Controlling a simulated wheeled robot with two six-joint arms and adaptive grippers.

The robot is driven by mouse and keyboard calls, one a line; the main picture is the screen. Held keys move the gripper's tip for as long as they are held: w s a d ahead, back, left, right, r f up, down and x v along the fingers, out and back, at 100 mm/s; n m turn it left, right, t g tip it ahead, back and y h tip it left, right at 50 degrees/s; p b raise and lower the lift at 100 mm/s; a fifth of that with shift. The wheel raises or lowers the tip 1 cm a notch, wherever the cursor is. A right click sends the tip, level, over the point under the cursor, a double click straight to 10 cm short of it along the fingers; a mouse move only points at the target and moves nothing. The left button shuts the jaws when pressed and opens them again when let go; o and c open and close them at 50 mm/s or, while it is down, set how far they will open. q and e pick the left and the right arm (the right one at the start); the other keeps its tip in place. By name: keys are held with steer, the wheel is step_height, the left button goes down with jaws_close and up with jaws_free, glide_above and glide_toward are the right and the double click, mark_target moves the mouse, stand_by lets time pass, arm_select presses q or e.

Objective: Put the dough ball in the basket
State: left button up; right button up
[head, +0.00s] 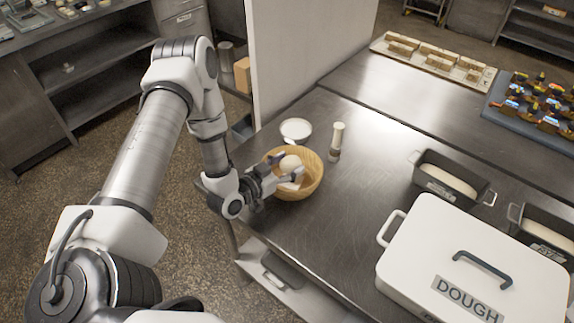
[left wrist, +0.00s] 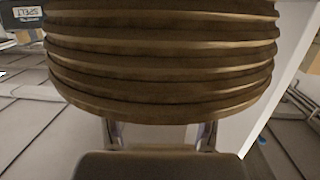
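The dough ball (head: 290,163) is pale and round, and shows in the head view at the basket's far inner side. The basket (head: 311,188) is a round, light-brown bowl on the steel counter. Its ribbed outer wall (left wrist: 160,65) fills much of the left wrist view. My left gripper (head: 285,174) reaches over the basket's left rim, its fingers spread apart on either side of the ball. Whether they press on the ball or the ball rests in the basket is unclear. The basket hides the fingertips in the left wrist view. My right gripper is not in view.
A small white bowl (head: 296,129) and a pale upright cylinder (head: 336,141) stand just behind the basket. A white box marked DOUGH (head: 450,250) and loaf tins (head: 430,187) are to the right. A white partition (head: 300,50) rises behind the counter's left end.

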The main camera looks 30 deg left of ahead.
mark_target(284, 169)
arm_select(q)
steer(key=shift+o, duration=1.1)
steer(key=shift+s+d+f, duration=0.2)
steer(key=shift+s+f, duration=0.15)
steer(key=shift+f, duration=0.35)
steer(key=shift+r, duration=0.15)
steer(key=shift+w+r+p, duration=0.15)
steer(key=shift+r+p, duration=0.4)
steer(key=shift+p, duration=0.15)
steer(key=s, duration=0.2)
steer(key=shift+s+a+g+b, duration=0.3)
steer(key=shift+a+b, duration=0.05)
steer(key=shift+b, duration=0.05)
steer(key=p+v, duration=0.1)
steer(key=v, duration=0.7)
steer(key=shift+s+r, duration=0.3)
